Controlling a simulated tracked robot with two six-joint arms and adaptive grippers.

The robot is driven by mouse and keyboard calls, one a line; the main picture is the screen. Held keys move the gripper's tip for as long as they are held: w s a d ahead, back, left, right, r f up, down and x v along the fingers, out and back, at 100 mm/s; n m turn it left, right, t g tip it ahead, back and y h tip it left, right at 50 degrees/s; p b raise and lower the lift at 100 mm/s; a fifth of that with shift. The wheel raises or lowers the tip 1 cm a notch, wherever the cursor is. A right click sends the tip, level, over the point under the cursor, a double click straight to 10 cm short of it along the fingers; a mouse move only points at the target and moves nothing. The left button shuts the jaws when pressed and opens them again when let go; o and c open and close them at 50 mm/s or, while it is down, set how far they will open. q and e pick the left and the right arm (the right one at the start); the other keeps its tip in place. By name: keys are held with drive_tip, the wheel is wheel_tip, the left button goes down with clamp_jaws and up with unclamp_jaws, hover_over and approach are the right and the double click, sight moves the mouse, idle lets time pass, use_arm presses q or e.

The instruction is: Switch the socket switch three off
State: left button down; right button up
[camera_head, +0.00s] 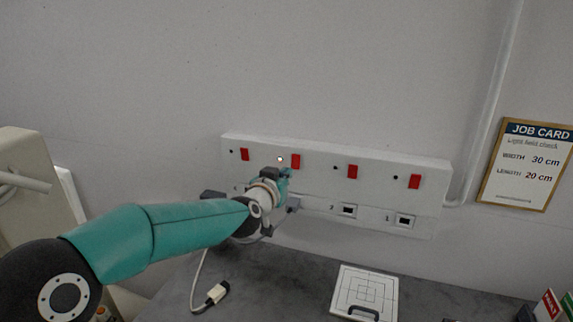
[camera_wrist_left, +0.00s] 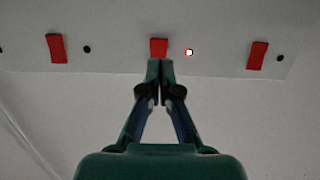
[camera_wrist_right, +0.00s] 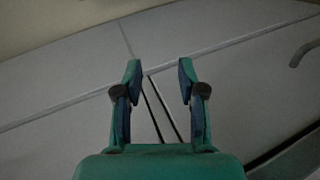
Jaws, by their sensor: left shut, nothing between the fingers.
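A white socket panel (camera_head: 318,152) on the wall carries several red switches, each with a small indicator beside it. The numbers 2 and 1 show under the two right-hand switches. The third switch from the right (camera_head: 295,161) has a lit indicator (camera_head: 280,158); the other indicators are dark. My left gripper (camera_head: 287,173) is shut and empty, its tips right at this switch. In the left wrist view the tips meet the edge of the red switch (camera_wrist_left: 158,47); contact is hard to tell. The left arm hides the sockets below. My right gripper (camera_wrist_right: 160,78) is open and empty.
A white cable with a plug (camera_head: 216,294) lies on the grey worktop (camera_head: 270,275). A white gridded plate (camera_head: 364,292) with a dark handle lies to its right. A job card (camera_head: 527,164) and a conduit (camera_head: 484,120) are on the wall at right.

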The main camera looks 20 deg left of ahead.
sight(294, 165)
use_arm(q)
drive_tip(key=w, duration=0.1)
drive_tip(key=w+p, duration=0.1)
drive_tip(key=w, duration=0.3)
drive_tip(key=shift+f+p, duration=0.35)
drive_tip(key=shift+f+b, duration=0.2)
drive_tip(key=shift+b, duration=0.25)
drive_tip(key=t+b, duration=0.1)
drive_tip(key=b, duration=0.5)
drive_tip(key=t+b, duration=0.1)
drive_tip(key=b, duration=0.5)
drive_tip(key=shift+w+f+t, duration=0.2)
drive_tip(key=shift+t, duration=0.2)
drive_tip(key=shift+r, duration=0.2)
